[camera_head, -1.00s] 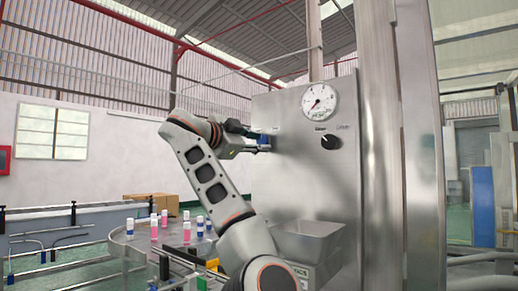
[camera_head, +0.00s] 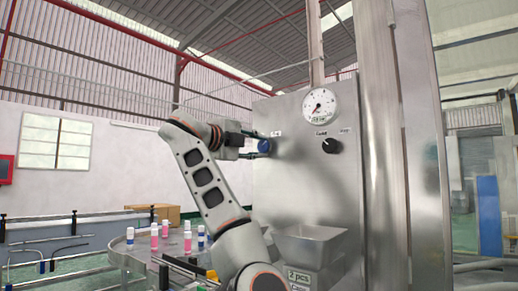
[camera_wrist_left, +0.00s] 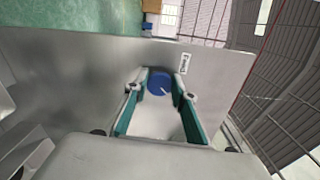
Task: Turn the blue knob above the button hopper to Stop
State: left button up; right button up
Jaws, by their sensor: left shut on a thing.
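The blue knob (camera_head: 264,146) sits on the steel panel (camera_head: 300,185), left of a black knob. My left gripper (camera_head: 262,147) reaches the blue knob from the left. In the left wrist view the blue knob (camera_wrist_left: 159,83) lies between the two teal-lined fingers, and the gripper (camera_wrist_left: 162,86) is shut on it. A thin pale pointer line shows on the knob's face. A small label (camera_wrist_left: 184,63) is beside the knob, too small to read. The steel hopper (camera_head: 309,244) is below on the panel. My right gripper is not in view.
A round gauge (camera_head: 319,105) and a black knob (camera_head: 331,146) are on the panel to the right. A tall steel column (camera_head: 380,150) stands right of the panel. Several pink and blue bottles stand on a round table (camera_head: 130,257) at lower left.

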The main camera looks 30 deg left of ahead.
pick_arm(q)
jog(key=shift+d, duration=0.1)
dwell(0.5)
jog(key=o, duration=1.1)
jog(key=s, duration=0.8)
jog(key=s+a, duration=0.1)
jog(key=s, duration=0.3)
